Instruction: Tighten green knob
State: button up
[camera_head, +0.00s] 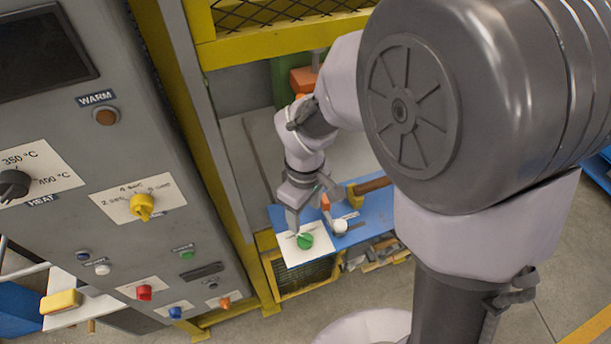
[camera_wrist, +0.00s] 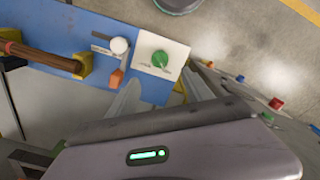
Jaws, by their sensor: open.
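The green knob (camera_head: 305,241) sits on a white plate (camera_head: 290,254) at the left end of a blue panel (camera_head: 377,220). It also shows in the wrist view (camera_wrist: 159,58), round with a light pointer mark. My gripper (camera_head: 296,226) is just above and beside the knob in the head view. In the wrist view my gripper's fingers (camera_wrist: 158,92) are spread apart with nothing between them, and the knob lies beyond the tips. I see no contact with the knob.
Beside the knob are a white round knob (camera_head: 340,227) and an orange piece (camera_wrist: 116,78). A wooden-handled tool (camera_head: 372,186) rests in yellow holders. A grey control cabinet (camera_head: 120,150) with a yellow knob (camera_head: 142,206) stands at left.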

aim_at(305, 237)
notch_tip(305, 237, down, 13)
jog(key=b, duration=0.3)
jog(key=shift+r, duration=0.15)
grip_shut()
